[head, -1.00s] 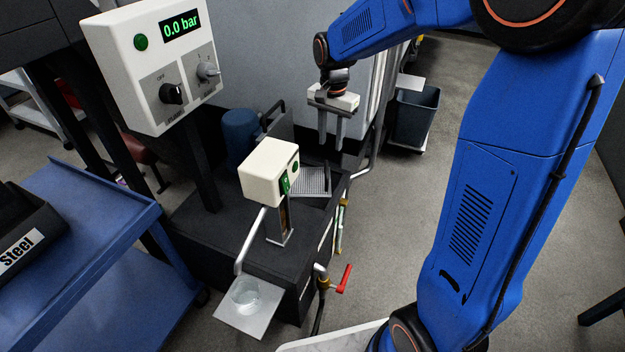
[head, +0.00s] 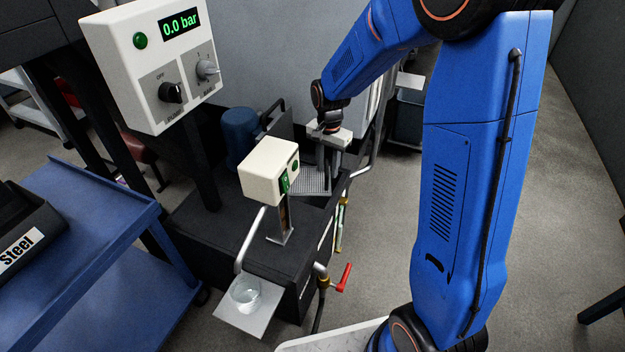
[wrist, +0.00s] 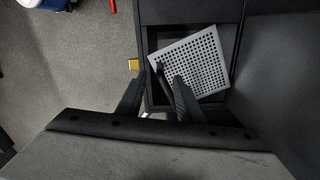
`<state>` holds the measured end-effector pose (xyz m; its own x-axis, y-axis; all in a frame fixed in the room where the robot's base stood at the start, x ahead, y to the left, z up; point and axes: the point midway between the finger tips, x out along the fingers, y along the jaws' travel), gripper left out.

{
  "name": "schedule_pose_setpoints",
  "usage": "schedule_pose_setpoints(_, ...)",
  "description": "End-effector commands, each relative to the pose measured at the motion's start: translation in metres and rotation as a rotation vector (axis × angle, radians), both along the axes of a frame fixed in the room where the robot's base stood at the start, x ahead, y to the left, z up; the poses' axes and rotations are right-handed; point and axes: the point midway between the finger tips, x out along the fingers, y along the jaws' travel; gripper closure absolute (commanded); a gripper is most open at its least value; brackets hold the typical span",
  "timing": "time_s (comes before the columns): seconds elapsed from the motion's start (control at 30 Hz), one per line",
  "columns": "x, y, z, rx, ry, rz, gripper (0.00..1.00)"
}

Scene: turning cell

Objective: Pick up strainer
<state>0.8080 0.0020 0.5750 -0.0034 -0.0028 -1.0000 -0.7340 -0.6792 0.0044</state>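The strainer is a light grey perforated plate (wrist: 205,62) lying tilted across a dark opening in the black tank; it also shows in the head view (head: 309,183). A thin dark bar (wrist: 161,75), which looks like its handle, rises at the plate's edge in the wrist view. My gripper (wrist: 157,95) is open above that edge, one finger on each side of the bar. In the head view my gripper (head: 329,168) is down over the plate's right side and hides part of it. I cannot tell whether a finger touches the bar.
A cream box on a post (head: 268,172) stands left of my gripper, on the black tank (head: 235,240). A control panel (head: 150,65) reading 0.0 bar stands further left. A blue motor (head: 240,135) is behind. Pipes (head: 365,158) run right of the tank; open floor lies beyond.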

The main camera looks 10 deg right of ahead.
Motion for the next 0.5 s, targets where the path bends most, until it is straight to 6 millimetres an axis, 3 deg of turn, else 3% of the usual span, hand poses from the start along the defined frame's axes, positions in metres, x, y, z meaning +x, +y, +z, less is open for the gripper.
schedule_pose_setpoints(0.5,0.0,0.0,-0.056,0.0,0.001,0.0,0.67)
